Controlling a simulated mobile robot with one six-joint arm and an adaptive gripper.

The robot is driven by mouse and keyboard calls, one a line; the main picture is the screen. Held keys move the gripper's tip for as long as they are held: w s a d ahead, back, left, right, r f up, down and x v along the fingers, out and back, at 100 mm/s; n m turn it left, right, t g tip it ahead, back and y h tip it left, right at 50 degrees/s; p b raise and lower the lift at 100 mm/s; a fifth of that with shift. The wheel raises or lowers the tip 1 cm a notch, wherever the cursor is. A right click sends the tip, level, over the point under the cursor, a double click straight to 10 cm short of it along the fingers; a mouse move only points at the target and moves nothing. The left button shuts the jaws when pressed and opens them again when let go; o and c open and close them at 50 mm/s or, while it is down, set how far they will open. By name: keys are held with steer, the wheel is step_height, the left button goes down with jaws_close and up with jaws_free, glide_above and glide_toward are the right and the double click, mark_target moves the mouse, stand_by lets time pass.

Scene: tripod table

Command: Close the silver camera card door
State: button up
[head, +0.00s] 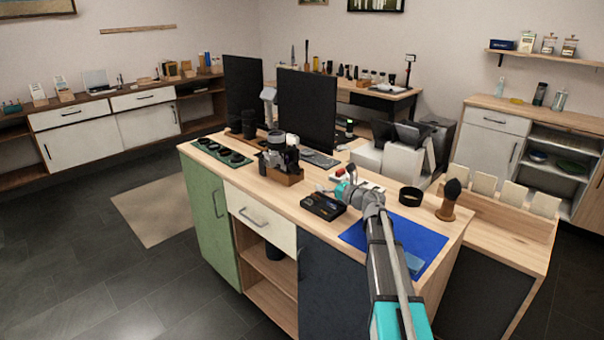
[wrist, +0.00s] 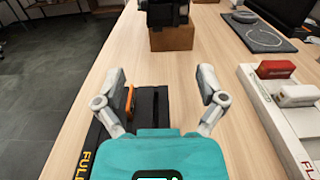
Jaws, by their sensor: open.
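A silver camera (head: 291,157) with black parts sits on a wooden block (head: 286,176) on the worktop, beyond my gripper. In the wrist view only the dark lower part of a camera (wrist: 163,12) shows at the top edge, on its wooden block (wrist: 172,38). I cannot make out the card door in either view. My gripper (wrist: 161,80) is open and empty, its two fingers spread wide and pointing towards the block, apart from it. In the head view my gripper (head: 338,180) is over the worktop, to the right of the camera and nearer.
A black tray (head: 323,207) marked "FULL" in the wrist view lies below my gripper, with an orange piece (wrist: 130,101). A white tray (wrist: 270,110) with red and white items lies to the right. A monitor (head: 306,108) stands behind the camera. A blue mat (head: 415,235) lies nearer.

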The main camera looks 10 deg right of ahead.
mark_target(300, 170)
steer(key=x, duration=1.1)
steer(key=shift+w+a, duration=0.1)
steer(key=shift+w, duration=0.1)
steer(key=c, duration=1.1)
